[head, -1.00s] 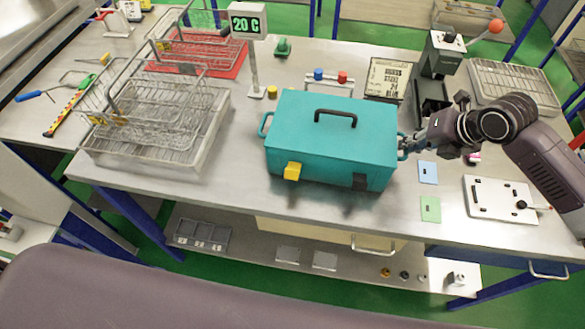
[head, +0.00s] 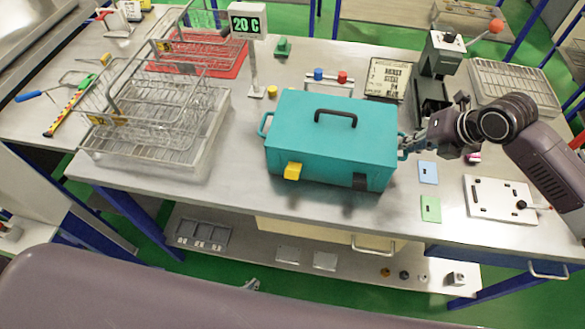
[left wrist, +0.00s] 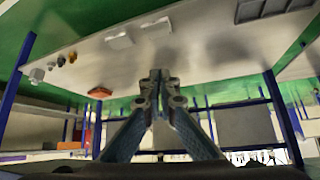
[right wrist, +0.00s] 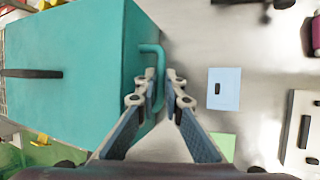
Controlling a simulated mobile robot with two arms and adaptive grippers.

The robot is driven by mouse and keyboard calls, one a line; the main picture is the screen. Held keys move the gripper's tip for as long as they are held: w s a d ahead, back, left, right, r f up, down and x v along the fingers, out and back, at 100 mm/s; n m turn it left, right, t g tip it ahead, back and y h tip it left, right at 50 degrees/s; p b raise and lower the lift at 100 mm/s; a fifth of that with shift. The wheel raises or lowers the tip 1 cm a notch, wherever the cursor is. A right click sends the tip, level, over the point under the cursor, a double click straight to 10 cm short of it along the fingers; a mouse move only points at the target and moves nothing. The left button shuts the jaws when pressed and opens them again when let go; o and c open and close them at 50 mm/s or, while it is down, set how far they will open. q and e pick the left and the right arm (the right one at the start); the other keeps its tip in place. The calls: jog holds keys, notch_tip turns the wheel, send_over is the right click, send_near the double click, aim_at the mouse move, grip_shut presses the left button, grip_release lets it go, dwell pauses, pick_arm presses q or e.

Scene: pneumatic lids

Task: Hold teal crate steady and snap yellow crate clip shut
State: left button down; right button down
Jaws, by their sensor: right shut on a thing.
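The teal crate (head: 330,140) stands on the steel table with its lid down and a black handle on top. The yellow clip (head: 292,171) sits on the front face near the left corner and sticks out from it. A dark clip (head: 360,181) is at the front right. My right gripper (head: 408,146) is at the crate's right end, shut on the teal side handle (right wrist: 158,70). My left gripper (left wrist: 160,78) has its fingertips together with nothing between them. In the head view only a bit of its tip (head: 252,284) shows, low in front of the table.
Wire baskets on a tray (head: 150,165) stand left of the crate. A temperature display (head: 247,24) is behind it. Blue and green cards (head: 428,172) and a white plate (head: 498,199) lie to the right. A lower shelf (head: 300,240) runs beneath the table edge.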

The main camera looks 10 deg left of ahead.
pick_arm(q)
jog(key=w+d+r+t+h, duration=0.1)
jog(key=w+d+r+t, duration=0.2)
jog(key=r, duration=0.9)
jog(key=w+d+r+t+h, duration=0.2)
jog(key=w+r, duration=0.1)
jog(key=r, duration=0.8)
jog(key=w+d+r+t+h, duration=0.1)
jog(key=w+d+r+t, duration=0.25)
jog(key=r, duration=0.85)
jog(key=shift+m+g, duration=0.4)
jog(key=shift+g, duration=0.05)
jog(key=shift+w+a+f, duration=0.1)
jog(key=shift+w+a, duration=0.1)
jog(key=shift+w, duration=1.55)
jog(key=shift+w+a, duration=0.15)
jog(key=shift+w, duration=1.6)
